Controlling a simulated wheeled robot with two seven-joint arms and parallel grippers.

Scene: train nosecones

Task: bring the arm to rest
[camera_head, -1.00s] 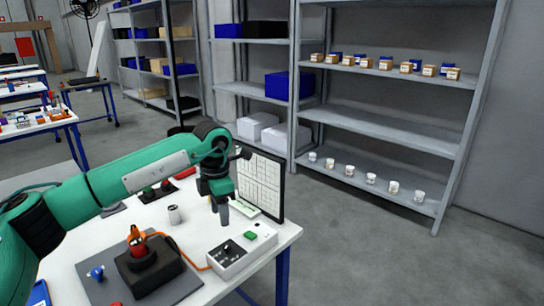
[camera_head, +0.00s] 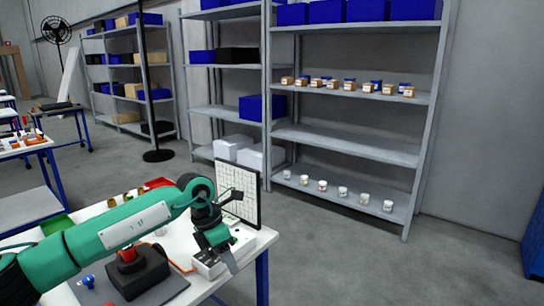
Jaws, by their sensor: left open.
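My left arm, green with black joints, reaches in from the left over the white workbench (camera_head: 95,211). My left gripper (camera_head: 232,262) hangs at the bench's right end, in front of a white control box (camera_head: 208,262). It points down and to the right. Its jaws are open and I see nothing between them. The fingertips are small here, and I cannot tell how far they are above the bench. My right gripper is not in view.
A black-framed panel (camera_head: 238,192) stands upright behind the gripper. A black block with a red-topped part (camera_head: 138,270) sits on a dark mat under the arm. Grey shelves (camera_head: 345,146) with small jars stand behind. The floor (camera_head: 350,265) right of the bench is clear.

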